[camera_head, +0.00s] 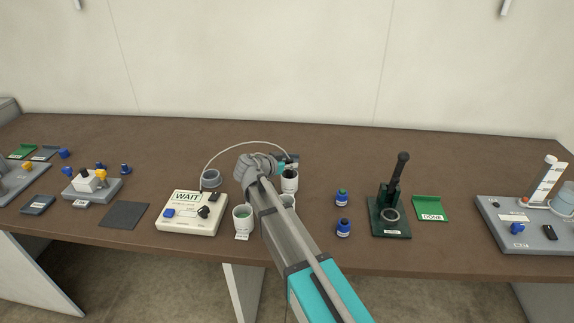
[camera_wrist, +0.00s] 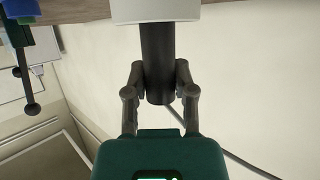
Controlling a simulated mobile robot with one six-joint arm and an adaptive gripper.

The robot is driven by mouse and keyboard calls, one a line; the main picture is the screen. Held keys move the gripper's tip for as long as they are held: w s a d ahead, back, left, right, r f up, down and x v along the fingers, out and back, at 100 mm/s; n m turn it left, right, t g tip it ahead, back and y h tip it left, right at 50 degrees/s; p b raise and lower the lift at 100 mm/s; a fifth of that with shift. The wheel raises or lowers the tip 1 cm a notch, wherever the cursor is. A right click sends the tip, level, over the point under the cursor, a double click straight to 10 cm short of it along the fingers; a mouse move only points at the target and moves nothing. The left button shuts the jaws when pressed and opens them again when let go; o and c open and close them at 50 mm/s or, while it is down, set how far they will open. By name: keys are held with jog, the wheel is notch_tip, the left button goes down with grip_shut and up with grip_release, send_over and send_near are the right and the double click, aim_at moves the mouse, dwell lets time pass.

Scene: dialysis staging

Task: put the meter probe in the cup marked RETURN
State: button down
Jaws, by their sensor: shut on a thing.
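My gripper (camera_head: 290,161) is shut on the dark, cylindrical meter probe (camera_wrist: 157,50) in the wrist view. The probe's far end meets a white cup rim (camera_wrist: 155,10); I cannot tell how deep it sits inside. In the head view my gripper is just above a white cup with a dark inside (camera_head: 290,185). A second white cup (camera_head: 289,201) is partly hidden by my arm. A cable arcs from the meter (camera_head: 192,213) to my gripper.
The meter shows WAIT, with a grey ring holder (camera_head: 210,179) behind it. A green DONE tray (camera_head: 430,208) lies beyond. The table between the bottles and stand is clear.

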jog(key=shift+f, duration=0.15)
jog(key=shift+c, duration=2.2)
grip_release()
jog(key=shift+r, duration=0.2)
jog(key=shift+s+a+r, duration=0.1)
jog(key=shift+s, duration=0.1)
jog(key=p+v, duration=0.4)
jog(key=v, duration=0.7)
jog(key=shift+s+a+p, duration=0.15)
jog(key=shift+a+p, duration=0.05)
jog(key=shift+p, duration=0.1)
jog(key=shift+r, duration=0.1)
jog(key=shift+d, duration=0.1)
